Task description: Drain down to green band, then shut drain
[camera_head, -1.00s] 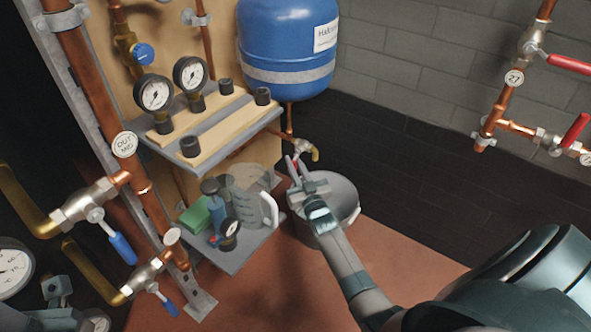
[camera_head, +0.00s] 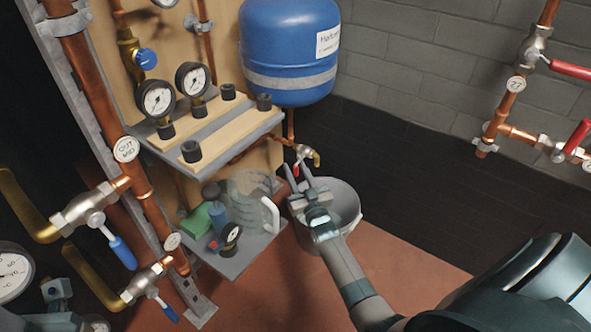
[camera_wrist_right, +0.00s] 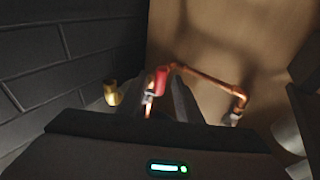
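The drain valve (camera_head: 308,153) with a brass spout sits on a copper pipe below the blue vessel. Its red handle (camera_head: 297,169) points down and shows in the wrist view (camera_wrist_right: 160,80), just ahead of the fingers. My right gripper (camera_head: 300,178) is open, its fingers spread close below the valve and over the bucket. I cannot tell whether it touches the handle. Two round gauges, left (camera_head: 157,98) and right (camera_head: 192,79), stand on the shelf; their bands are too small to read. Water flow cannot be made out. My left gripper is not in view.
A grey bucket (camera_head: 345,205) stands under the valve. A clear jug (camera_head: 250,200), a green block (camera_head: 197,221) and a small gauge (camera_head: 231,234) sit on the lower shelf (camera_head: 240,262). The blue vessel (camera_head: 290,45) hangs above. Open floor lies right of the bucket.

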